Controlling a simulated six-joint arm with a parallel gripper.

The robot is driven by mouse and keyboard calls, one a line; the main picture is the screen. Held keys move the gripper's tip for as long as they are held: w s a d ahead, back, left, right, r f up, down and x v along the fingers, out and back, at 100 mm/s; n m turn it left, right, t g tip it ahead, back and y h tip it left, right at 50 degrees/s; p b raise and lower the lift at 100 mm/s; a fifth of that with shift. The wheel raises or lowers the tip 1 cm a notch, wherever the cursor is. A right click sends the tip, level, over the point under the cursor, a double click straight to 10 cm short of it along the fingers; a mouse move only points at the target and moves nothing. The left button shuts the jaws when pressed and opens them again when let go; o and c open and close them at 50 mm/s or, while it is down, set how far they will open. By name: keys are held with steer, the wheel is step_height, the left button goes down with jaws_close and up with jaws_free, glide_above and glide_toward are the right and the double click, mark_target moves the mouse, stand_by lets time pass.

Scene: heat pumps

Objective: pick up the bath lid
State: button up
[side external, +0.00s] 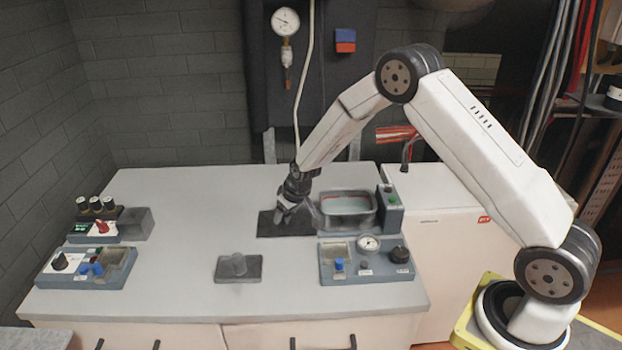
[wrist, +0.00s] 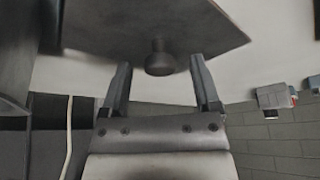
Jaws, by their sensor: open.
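The bath lid looks like a dark, flat plate (side external: 268,226) lying on the bench just left of the open bath (side external: 348,207). In the wrist view the lid (wrist: 130,22) fills the top, with a short round knob (wrist: 160,62) standing out from it. My gripper (side external: 284,214) is low over the lid and pointed down at it. In the wrist view my gripper (wrist: 160,66) is open. The knob appears between the two fingertips, with a gap on each side. In the side view the gripper hides the knob.
A blue-grey gauge panel (side external: 366,262) is in front of the bath. Two control units (side external: 86,268) (side external: 108,226) are at the left. The middle left of the bench is clear.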

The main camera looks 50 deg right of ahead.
steer(key=shift+w+f, duration=0.2)
steer(key=shift+f, duration=0.4)
jaws_close()
